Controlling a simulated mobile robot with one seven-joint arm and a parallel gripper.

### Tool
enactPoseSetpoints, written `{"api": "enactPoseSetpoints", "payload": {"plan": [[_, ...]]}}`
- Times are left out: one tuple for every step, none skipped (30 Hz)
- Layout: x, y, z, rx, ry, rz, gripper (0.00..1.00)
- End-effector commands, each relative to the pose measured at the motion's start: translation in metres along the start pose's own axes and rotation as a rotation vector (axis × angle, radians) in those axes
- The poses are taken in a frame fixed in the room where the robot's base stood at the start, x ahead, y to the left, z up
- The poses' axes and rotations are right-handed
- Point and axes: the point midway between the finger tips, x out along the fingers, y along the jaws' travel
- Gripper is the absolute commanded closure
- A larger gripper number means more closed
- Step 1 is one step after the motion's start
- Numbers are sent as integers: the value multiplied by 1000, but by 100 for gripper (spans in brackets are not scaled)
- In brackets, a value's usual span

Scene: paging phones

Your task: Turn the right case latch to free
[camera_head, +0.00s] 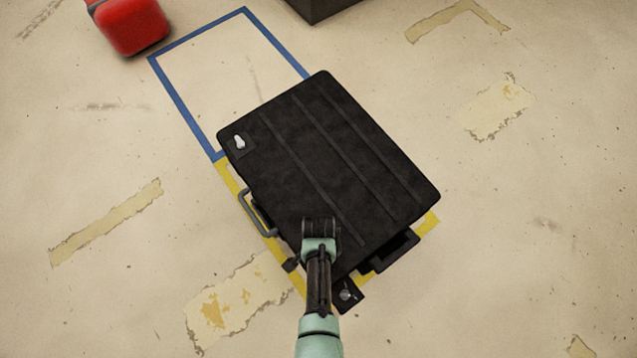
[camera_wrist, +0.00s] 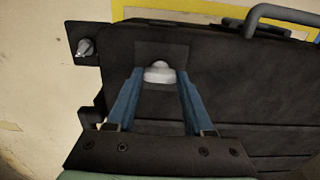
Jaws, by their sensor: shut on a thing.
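The black case (camera_head: 330,150) lies flat and closed on the floor, turned at an angle. Its left latch (camera_head: 239,142), a pale knob on a dark plate, shows near the case's left corner. The right case latch (camera_wrist: 158,74) is a pale rounded knob on a dark square plate in the wrist view; my arm hides it in the head view. My gripper (camera_wrist: 160,80) has its blue fingers on either side of this knob, shut on it. In the head view my gripper (camera_head: 320,226) is over the case's near part.
A grey carrying handle (camera_head: 257,212) stands out from the case's left side. A black tab with a small metal knob (camera_head: 347,295) juts out near my arm. Yellow and blue floor tape (camera_head: 185,105) surrounds the case. A red object (camera_head: 132,27) sits at upper left.

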Motion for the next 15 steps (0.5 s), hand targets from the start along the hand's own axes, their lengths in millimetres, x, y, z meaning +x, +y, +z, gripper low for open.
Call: {"api": "enactPoseSetpoints", "payload": {"plan": [[0,0,-1,7,3,-1,100],[0,0,-1,10,3,-1,100],[0,0,-1,13,3,-1,100],[0,0,-1,14,3,-1,100],[0,0,-1,15,3,-1,100],[0,0,-1,16,3,-1,100],[0,0,-1,16,3,-1,100],[0,0,-2,16,3,-1,100],[0,0,-2,16,3,-1,100],[0,0,-2,16,3,-1,100],[0,0,-2,16,3,-1,100],[0,0,-2,16,3,-1,100],[0,0,-2,16,3,-1,100],[0,0,-2,16,3,-1,100],[0,0,-2,16,3,-1,42]]}}
